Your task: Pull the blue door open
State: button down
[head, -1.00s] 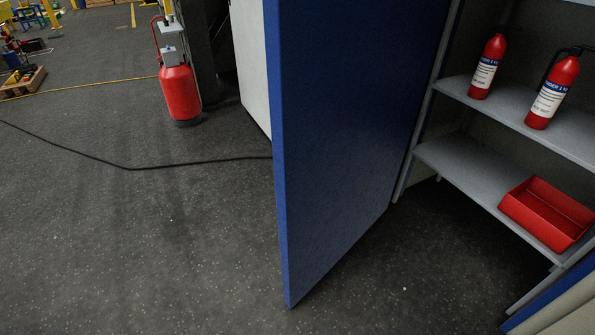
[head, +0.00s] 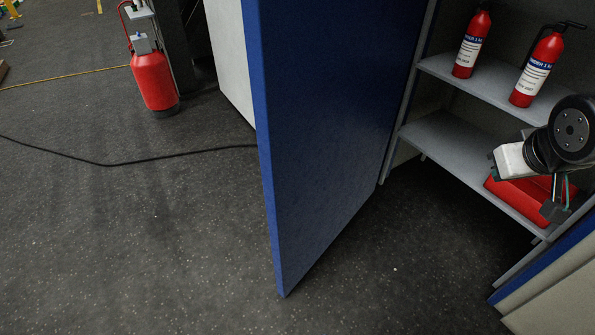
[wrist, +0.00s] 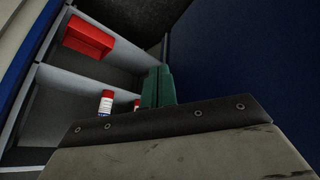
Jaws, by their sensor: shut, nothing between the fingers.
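The blue door (head: 325,120) stands swung well open in the head view, its free edge toward me and the shelves behind it exposed. It also fills the right of the wrist view (wrist: 245,55). My gripper (head: 558,203) is at the right of the head view, in front of the shelves and apart from the door. In the wrist view its green fingers (wrist: 158,86) are together with nothing between them. No handle shows on the visible door face.
Two small fire extinguishers (head: 472,45) (head: 540,68) stand on a shelf (head: 490,85). A red bin (head: 505,190) sits lower, partly hidden by my arm. A large red extinguisher (head: 155,82) stands on the floor at left. A black cable (head: 105,164) crosses open floor.

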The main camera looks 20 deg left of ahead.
jog(key=w+a+f+n+t+y, duration=0.2)
jog(key=w+a+f+n, duration=0.1)
jog(key=w+a+f, duration=0.3)
jog(key=n+g+y, duration=0.2)
jog(key=n+y, duration=0.5)
jog(key=y, duration=0.8)
send_near(282, 166)
jog(key=x, duration=0.6)
jog(key=shift+a, duration=0.45)
